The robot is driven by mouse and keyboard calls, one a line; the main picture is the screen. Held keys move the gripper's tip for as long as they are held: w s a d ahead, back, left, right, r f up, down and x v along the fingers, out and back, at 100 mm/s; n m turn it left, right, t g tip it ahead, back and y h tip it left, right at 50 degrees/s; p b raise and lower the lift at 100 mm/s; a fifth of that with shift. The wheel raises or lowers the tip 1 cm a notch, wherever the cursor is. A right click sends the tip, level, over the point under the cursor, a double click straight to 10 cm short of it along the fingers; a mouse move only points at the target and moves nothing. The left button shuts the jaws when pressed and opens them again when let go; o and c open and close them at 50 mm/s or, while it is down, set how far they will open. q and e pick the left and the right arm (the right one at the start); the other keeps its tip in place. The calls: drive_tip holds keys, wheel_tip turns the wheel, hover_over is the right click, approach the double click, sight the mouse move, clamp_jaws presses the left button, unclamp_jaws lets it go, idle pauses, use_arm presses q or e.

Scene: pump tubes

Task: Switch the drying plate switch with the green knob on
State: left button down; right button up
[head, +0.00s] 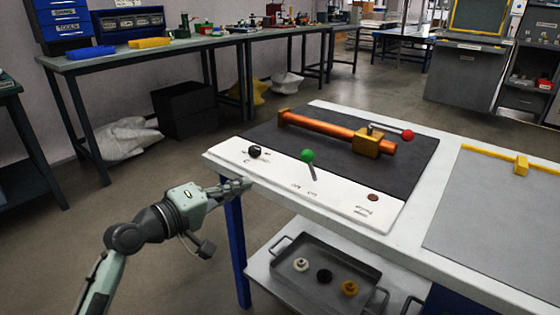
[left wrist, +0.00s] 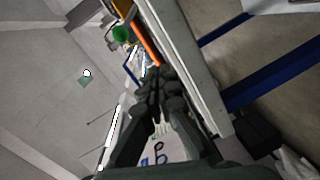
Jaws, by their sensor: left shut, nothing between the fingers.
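The green knob (head: 308,156) sits on a thin grey lever that rises from the white panel (head: 290,187) along the table's front edge. It also shows in the left wrist view (left wrist: 121,33), beyond my fingers. My left gripper (head: 246,184) is shut and empty. It is just off the table's front left edge, left of the green knob and apart from it. Its closed fingers (left wrist: 157,82) also show in the left wrist view. My right gripper is in neither view.
A black knob (head: 255,151) stands on the panel left of the green one, and a brown button (head: 373,197) lies to the right. A copper tube (head: 325,128) with a red-knobbed lever (head: 407,134) lies behind. A tray (head: 345,257) sits on the shelf below.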

sight(310, 166)
use_arm(q)
drive_tip(key=shift+n+t+h, duration=0.5)
drive_tip(key=shift+n+t, duration=0.1)
drive_tip(key=r, duration=0.2)
drive_tip(key=w+r, duration=0.1)
drive_tip(key=r, duration=0.1)
drive_tip(key=shift+a+r, duration=0.1)
drive_tip(key=shift+r, duration=0.2)
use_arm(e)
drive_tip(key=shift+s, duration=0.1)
use_arm(q)
drive_tip(key=shift+w, duration=0.1)
drive_tip(key=x, duration=0.9)
drive_tip(key=d, duration=0.2)
drive_tip(key=d+p, duration=0.1)
drive_tip(key=shift+s+d+f, duration=0.2)
drive_tip(key=shift+s+f, duration=0.1)
drive_tip(key=shift+s, duration=0.1)
drive_tip(key=shift+s+d+f, duration=0.1)
drive_tip(key=shift+d, duration=0.35)
drive_tip(key=shift+s+f, duration=0.1)
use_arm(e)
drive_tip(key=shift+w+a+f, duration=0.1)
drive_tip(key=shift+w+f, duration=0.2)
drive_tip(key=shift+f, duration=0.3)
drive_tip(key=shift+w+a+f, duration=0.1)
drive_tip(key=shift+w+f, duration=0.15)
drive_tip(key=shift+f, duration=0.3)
